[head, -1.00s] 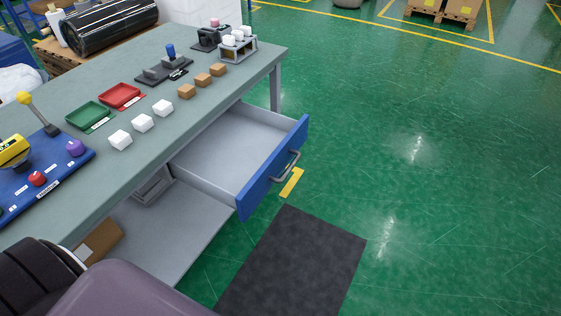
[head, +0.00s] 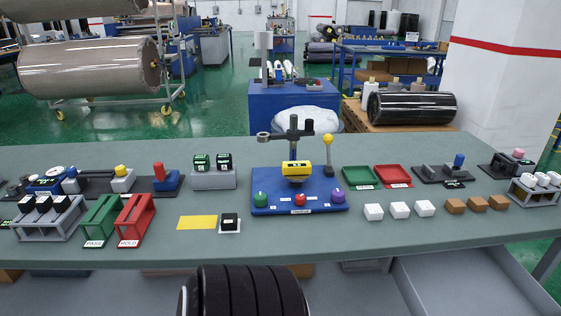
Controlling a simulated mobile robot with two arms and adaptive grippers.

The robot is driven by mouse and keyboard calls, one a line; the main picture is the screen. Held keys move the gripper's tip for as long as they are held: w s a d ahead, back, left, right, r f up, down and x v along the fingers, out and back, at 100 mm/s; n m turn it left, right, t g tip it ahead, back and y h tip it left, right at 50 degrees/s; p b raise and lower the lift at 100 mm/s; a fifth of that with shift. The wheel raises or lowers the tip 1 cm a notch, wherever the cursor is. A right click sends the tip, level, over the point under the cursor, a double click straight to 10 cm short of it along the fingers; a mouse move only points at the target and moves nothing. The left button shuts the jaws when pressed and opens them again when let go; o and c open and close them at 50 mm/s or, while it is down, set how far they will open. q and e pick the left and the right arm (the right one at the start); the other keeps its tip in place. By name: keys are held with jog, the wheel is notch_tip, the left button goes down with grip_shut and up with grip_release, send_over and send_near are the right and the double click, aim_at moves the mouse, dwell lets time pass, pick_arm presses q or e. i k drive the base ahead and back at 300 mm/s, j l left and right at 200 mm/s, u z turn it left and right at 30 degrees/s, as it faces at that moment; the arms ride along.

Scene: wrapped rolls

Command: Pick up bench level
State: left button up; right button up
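No object in the head view is plainly a bench level. A yellow piece with a dark label (head: 294,169) sits on the blue board (head: 272,206) at the middle of the bench, below a dark upright post. A flat yellow rectangle (head: 197,222) lies on the bench left of the board; I cannot tell whether it is an object or a marking. The open drawer (head: 455,283) shows at lower right, with only part of its inside visible. Neither gripper is in view. A black ribbed part of mine covers the bottom middle.
The bench (head: 330,236) holds green (head: 101,219) and red (head: 135,217) stands at left, and a green tray (head: 360,177) and red tray (head: 394,176) at right. White cubes (head: 399,210) and brown blocks (head: 477,204) line the right front. The open drawer juts below the bench.

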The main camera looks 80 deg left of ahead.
aim_at(293, 167)
jog(key=u, duration=2.3)
